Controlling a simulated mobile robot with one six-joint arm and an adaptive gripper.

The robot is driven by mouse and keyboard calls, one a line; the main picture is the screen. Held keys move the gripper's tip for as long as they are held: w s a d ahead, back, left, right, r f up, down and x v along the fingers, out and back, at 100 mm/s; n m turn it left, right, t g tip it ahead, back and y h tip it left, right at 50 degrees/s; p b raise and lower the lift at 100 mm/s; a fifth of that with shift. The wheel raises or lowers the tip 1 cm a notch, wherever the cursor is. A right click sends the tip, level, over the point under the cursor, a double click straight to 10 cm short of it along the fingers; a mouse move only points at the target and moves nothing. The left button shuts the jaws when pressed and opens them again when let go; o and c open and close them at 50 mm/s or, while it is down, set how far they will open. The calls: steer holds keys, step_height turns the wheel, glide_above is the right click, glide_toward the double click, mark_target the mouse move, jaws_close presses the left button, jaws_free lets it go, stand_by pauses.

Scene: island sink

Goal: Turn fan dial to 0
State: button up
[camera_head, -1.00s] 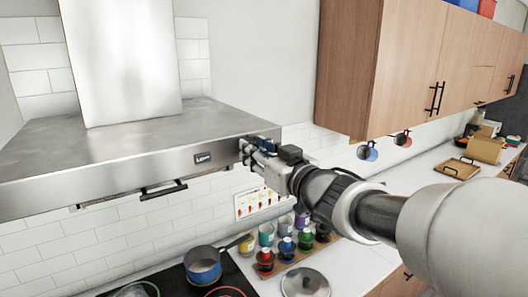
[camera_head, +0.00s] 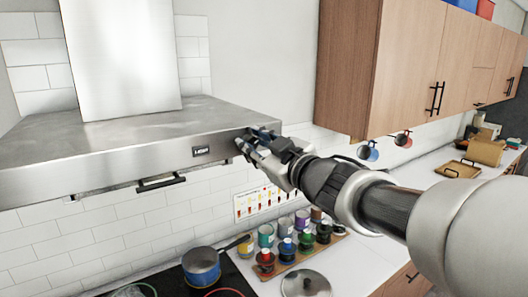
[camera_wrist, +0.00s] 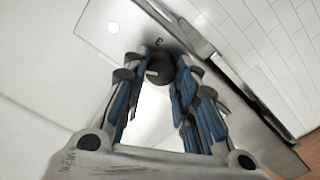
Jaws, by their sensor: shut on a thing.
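The fan dial (camera_wrist: 157,70) is a dark round knob on the steel front of the range hood (camera_head: 110,168). A light mark shows on the dial's face, and a small printed character sits on the panel just beyond it; I cannot read it surely. My gripper (camera_head: 251,142) is at the right end of the hood's front. In the wrist view its blue-padded fingers (camera_wrist: 157,76) are on both sides of the dial and shut on it. In the head view the gripper hides the dial.
A black handle bar (camera_head: 161,182) hangs under the hood. Below are a blue pot (camera_head: 202,266) on the cooktop and several coloured jars (camera_head: 287,250) on a board. A wooden wall cabinet (camera_head: 400,60) is at the right. The air between hood and cabinet is free.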

steer(key=n+b, duration=0.3)
steer(key=n, duration=0.3)
steer(key=shift+f+n, duration=0.15)
steer(key=shift+n, duration=0.15)
steer(key=n+b, duration=0.3)
steer(key=n, duration=0.3)
steer(key=shift+b, duration=0.3)
steer(key=o, duration=1)
steer(key=shift+o, duration=0.2)
steer(key=shift+s, duration=0.1)
steer(key=v, duration=1.2)
